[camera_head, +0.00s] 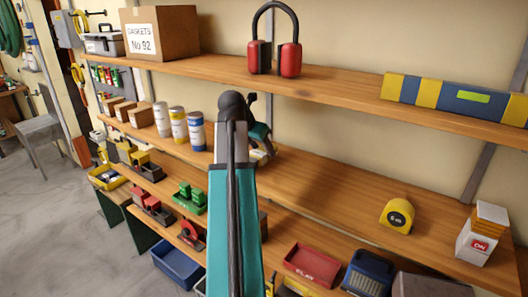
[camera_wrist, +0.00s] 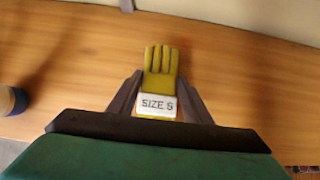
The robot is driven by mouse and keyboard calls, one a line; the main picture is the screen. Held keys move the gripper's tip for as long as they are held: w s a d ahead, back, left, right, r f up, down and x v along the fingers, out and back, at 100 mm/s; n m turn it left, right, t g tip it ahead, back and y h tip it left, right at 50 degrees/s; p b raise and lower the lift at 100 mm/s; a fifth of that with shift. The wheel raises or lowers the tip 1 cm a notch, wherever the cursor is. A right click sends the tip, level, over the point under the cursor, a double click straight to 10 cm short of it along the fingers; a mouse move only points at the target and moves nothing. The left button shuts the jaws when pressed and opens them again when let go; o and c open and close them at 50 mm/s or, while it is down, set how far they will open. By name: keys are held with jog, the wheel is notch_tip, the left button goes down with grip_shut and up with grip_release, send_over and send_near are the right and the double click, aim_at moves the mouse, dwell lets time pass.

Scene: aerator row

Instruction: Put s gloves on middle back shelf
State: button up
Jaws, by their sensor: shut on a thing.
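The s gloves (camera_wrist: 161,62) are yellow with a white cuff band reading "SIZE S". In the wrist view they sit between the two dark fingers of my gripper (camera_wrist: 158,98), which is shut on them. The fingers of the gloves point away from me toward the wall. Below them is the wooden middle back shelf (camera_head: 335,185); I cannot tell whether the gloves touch it. In the head view my teal arm hides most of the gripper and the gloves, and only part shows just right of the arm's dark joint.
White, yellow and blue-banded cans (camera_head: 196,131) stand left on the middle shelf. A yellow tape measure (camera_head: 397,216) and small boxes (camera_head: 482,235) are at its right. The shelf between is bare. Red-and-black ear defenders (camera_head: 289,60) sit on the shelf above. A red tray (camera_head: 312,264) is below.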

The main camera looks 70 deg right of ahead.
jog(key=shift+s+d, duration=0.1)
jog(key=shift+d, duration=0.4)
jog(key=shift+f, duration=0.75)
jog(key=shift+f, duration=0.15)
jog(key=o, duration=1.1)
jog(key=shift+c, duration=0.2)
jog(key=shift+b+v, duration=0.9)
jog(key=shift+v, duration=1.1)
jog(key=w+a+r+b, duration=0.1)
jog(key=w+a+b, duration=0.2)
jog(key=a, duration=0.9)
jog(key=shift+b, duration=0.9)
jog(key=shift+w, duration=0.1)
